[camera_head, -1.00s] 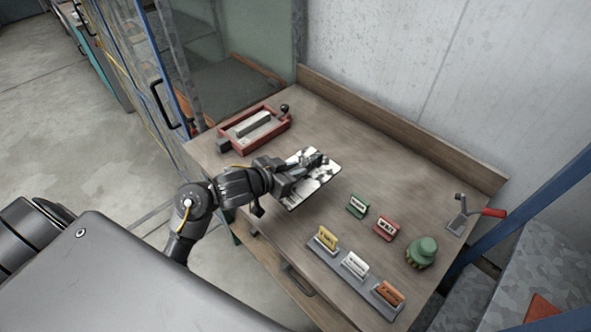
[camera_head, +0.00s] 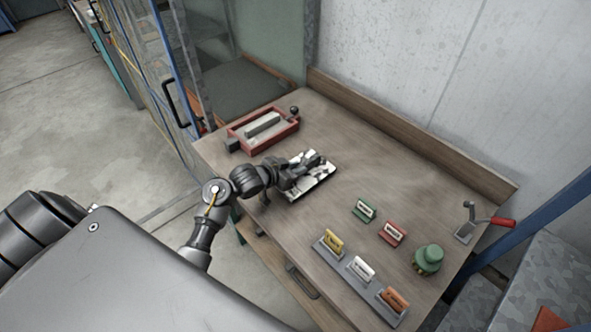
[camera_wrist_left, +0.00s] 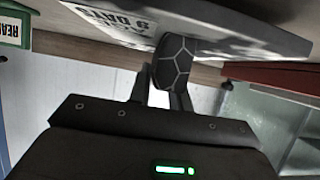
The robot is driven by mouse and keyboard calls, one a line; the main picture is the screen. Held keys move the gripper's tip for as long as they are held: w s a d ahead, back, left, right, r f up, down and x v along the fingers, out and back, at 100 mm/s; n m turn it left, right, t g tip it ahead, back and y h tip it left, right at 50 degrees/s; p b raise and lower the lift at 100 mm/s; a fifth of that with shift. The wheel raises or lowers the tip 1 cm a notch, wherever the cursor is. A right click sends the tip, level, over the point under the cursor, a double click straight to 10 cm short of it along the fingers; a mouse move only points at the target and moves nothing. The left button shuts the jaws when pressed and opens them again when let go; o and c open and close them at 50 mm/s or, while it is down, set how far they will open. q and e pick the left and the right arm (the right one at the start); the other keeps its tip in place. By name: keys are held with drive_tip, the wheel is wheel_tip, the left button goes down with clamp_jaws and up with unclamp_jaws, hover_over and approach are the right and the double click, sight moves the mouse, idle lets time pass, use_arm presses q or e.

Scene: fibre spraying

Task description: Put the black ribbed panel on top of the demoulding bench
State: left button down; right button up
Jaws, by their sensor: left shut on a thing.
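A flat dark panel (camera_head: 324,172) with bright white patches and a pale rim is at the middle-left of the wooden bench (camera_head: 370,150). Its ribs do not show clearly. In the left wrist view the panel (camera_wrist_left: 262,32) is a grey plate with a partly readable printed label and a black, hex-patterned grip (camera_wrist_left: 172,62). My left gripper (camera_head: 292,181) is shut on this grip, and its fingers (camera_wrist_left: 165,85) stand on either side of it. The panel looks level and low over the bench top; I cannot tell whether it touches. My right gripper is not in view.
A red-framed tray (camera_head: 262,130) with a grey block is behind the gripper. Small green (camera_head: 364,210) and red (camera_head: 392,233) signs, a rack of signs (camera_head: 362,275), a green knobbed object (camera_head: 428,259) and a red-handled clamp (camera_head: 478,222) stand to the right. The back right is clear.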

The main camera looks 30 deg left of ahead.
use_arm(q)
drive_tip(key=shift+f, duration=0.55)
drive_tip(key=shift+f, duration=0.15)
drive_tip(key=c, duration=1.3)
unclamp_jaws()
drive_tip(key=v, duration=1.2)
